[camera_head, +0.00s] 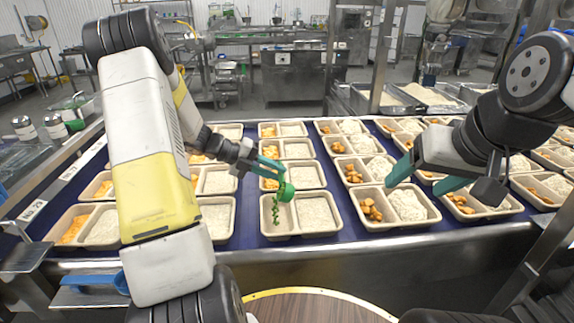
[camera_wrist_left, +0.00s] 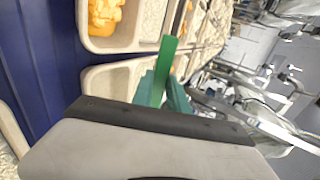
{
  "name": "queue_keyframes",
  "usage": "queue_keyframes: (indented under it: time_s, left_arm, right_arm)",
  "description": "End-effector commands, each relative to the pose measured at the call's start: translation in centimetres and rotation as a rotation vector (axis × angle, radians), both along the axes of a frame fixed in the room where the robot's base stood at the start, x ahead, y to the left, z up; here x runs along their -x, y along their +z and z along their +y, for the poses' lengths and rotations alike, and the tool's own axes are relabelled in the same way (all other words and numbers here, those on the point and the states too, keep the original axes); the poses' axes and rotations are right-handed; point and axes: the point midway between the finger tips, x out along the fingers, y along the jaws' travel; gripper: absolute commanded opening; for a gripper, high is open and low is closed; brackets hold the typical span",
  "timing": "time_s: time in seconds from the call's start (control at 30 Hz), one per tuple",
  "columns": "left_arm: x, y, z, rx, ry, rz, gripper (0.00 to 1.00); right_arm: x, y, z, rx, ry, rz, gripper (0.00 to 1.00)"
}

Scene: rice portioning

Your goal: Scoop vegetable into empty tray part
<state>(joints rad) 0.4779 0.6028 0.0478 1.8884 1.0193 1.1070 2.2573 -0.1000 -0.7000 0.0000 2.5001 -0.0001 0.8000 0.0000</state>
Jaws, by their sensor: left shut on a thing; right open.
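My left gripper (camera_head: 262,165) is shut on a green scoop (camera_head: 285,191), held above the front middle tray (camera_head: 300,236). The scoop is tipped over the tray's left compartment. Green vegetable pieces (camera_head: 276,212) hang in a line from the scoop down toward that compartment, and the right compartment holds rice (camera_head: 316,213). In the left wrist view, my teal fingers (camera_wrist_left: 168,95) grip the green handle (camera_wrist_left: 166,66). My right gripper (camera_head: 425,180) is open and empty above the tray to the right. The scoop's bowl is hidden in the wrist view.
Rows of two-part trays with rice and orange food stand on the blue conveyor (camera_head: 355,232). Metal bins (camera_head: 430,95) stand at the back right. Two shaker jars (camera_head: 55,126) stand at the left. A round wooden top (camera_head: 315,307) is in front.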

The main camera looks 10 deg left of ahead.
Motion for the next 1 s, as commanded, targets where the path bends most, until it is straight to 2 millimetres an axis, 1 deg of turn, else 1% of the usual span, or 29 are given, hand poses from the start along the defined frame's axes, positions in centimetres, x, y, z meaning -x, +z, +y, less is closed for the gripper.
queue_keyframes:
  time_s: [0.03,0.2,0.4,0.6,1.0]
  left_arm:
    - [0.1,-0.3,0.5,0.071,0.008,-0.013,0.00]
    - [0.3,-0.4,1.0,0.311,0.004,-0.084,0.00]
    - [0.4,-0.5,1.5,0.502,0.003,-0.143,0.00]
    - [0.5,-0.5,1.6,0.587,-0.001,-0.169,0.00]
    - [0.5,-0.5,1.6,0.597,-0.002,-0.171,0.00]
  right_arm:
    - [0.0,0.0,0.0,0.000,0.000,0.000,0.72]
    - [0.0,0.0,0.0,0.000,0.000,0.000,0.72]
    - [0.0,0.0,0.0,0.000,0.000,0.000,0.72]
    - [0.0,0.0,0.0,0.000,0.000,0.000,0.72]
    - [0.0,0.0,0.0,0.000,0.000,0.000,0.72]
